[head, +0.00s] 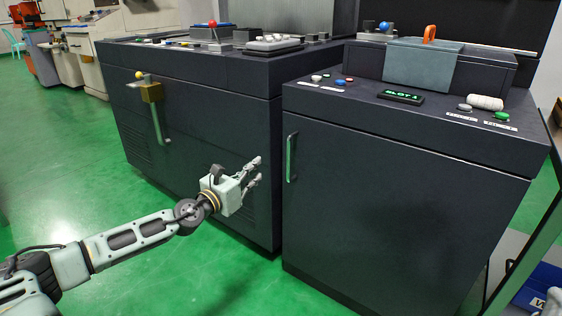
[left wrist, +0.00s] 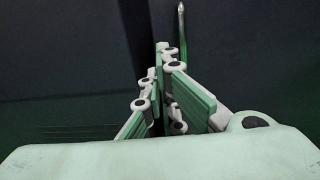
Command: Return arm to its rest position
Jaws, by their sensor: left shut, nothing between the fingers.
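My left arm (head: 140,236) reaches in from the lower left in the head view. Its left gripper (head: 257,170) is shut and empty, in front of the dark cabinets near the gap between them. In the left wrist view the left gripper's fingers (left wrist: 165,50) come together at the tips with nothing between them. Dark cabinet fronts fill the background there. My right gripper is not clearly seen; only a small pale piece shows at the lower right edge of the head view.
The left cabinet (head: 190,75) carries a brass block with a lever (head: 152,95). The right cabinet (head: 400,200) has a vertical handle (head: 291,157) and a display (head: 400,96). A blue bin (head: 545,280) stands at lower right. Green floor (head: 60,150) is clear at left.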

